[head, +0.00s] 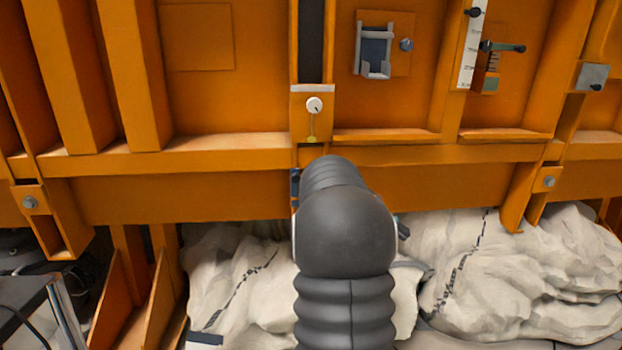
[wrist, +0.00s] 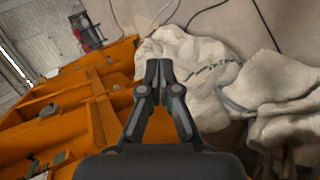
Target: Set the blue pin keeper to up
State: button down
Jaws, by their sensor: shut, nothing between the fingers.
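I cannot single out the blue pin keeper with certainty. A small dark bluish part (head: 295,184) shows just left of my arm, below the slotted upright; my arm covers most of that spot. A blue-grey knob (head: 406,45) sits to the right of a grey bracket (head: 375,52) on the orange panel. My gripper (wrist: 160,68) is shut and empty in the wrist view, with pale sacks beyond its tips. My own arm hides it in the head view.
Orange steel ribs and panels (head: 230,195) fill the upper scene. A white round knob (head: 314,104) and a white scale (head: 470,45) are mounted there. Pale sacks (head: 530,270) lie below. A dark metal frame (head: 30,295) stands at lower left.

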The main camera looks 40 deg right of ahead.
jog(key=s+a+f+m+t+y, duration=0.2)
jog(key=s+f+m+t+y, duration=0.15)
jog(key=s+f+y, duration=0.35)
jog(key=w+r+n+t+y, duration=0.3)
jog(key=w+r+t+y, duration=0.2)
jog(key=w+r+t, duration=1.5)
jog(key=w+a+f+t+b, duration=0.1)
jog(key=w+a+f, duration=0.2)
jog(key=w+a, duration=0.2)
jog(key=shift+x, duration=1.95)
jog(key=shift+d+n, duration=0.1)
jog(key=shift+n, duration=0.15)
